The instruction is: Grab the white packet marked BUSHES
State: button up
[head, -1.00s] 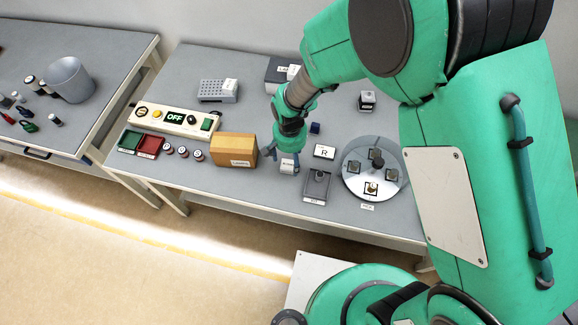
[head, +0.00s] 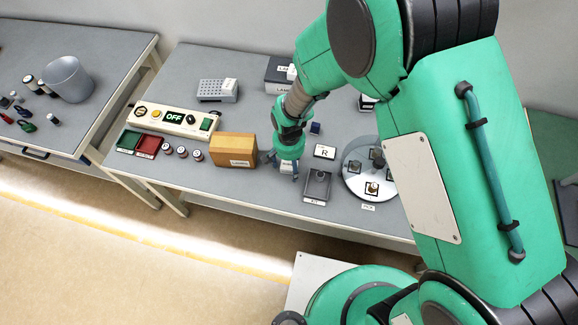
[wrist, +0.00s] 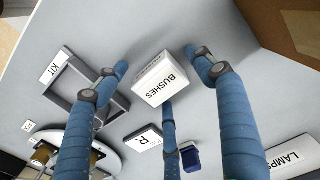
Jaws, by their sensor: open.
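The white packet marked BUSHES (wrist: 157,84) is a small box on the grey table in the wrist view. My gripper (wrist: 157,64) is open, with blue fingers spread around the packet. One finger is to its left, one to its right, and a third reaches up from below close to its lower edge. No clear grip contact shows. In the head view my gripper (head: 283,167) points down at the table between the wooden box and the grey tray. It largely hides the packet there.
A wooden box (head: 233,148) labelled LAMPS stands close left of my gripper. A grey KIT tray (head: 317,185), a white R card (head: 325,151) and a small blue block (head: 315,128) lie to the right. A round metal disc (head: 354,183) with parts stands further right.

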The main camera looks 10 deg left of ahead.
aim_at(290, 166)
jog(key=c, duration=1.5)
jog(key=shift+c, duration=0.3)
jog(key=shift+r, duration=0.1)
jog(key=shift+r, duration=0.5)
jog(key=r, duration=0.1)
jog(key=r+p, duration=0.1)
jog(key=shift+s+d+r, duration=0.15)
jog(key=shift+s+r, duration=0.1)
jog(key=shift+r, duration=0.05)
jog(key=s+d, duration=0.3)
jog(key=s, duration=0.1)
jog(key=s+d+r+p, duration=0.1)
jog(key=s+d, duration=0.2)
jog(key=s, duration=0.1)
jog(key=s+d, duration=0.3)
jog(key=s, duration=0.1)
jog(key=shift+s+r, duration=0.15)
jog(key=shift+s, duration=0.1)
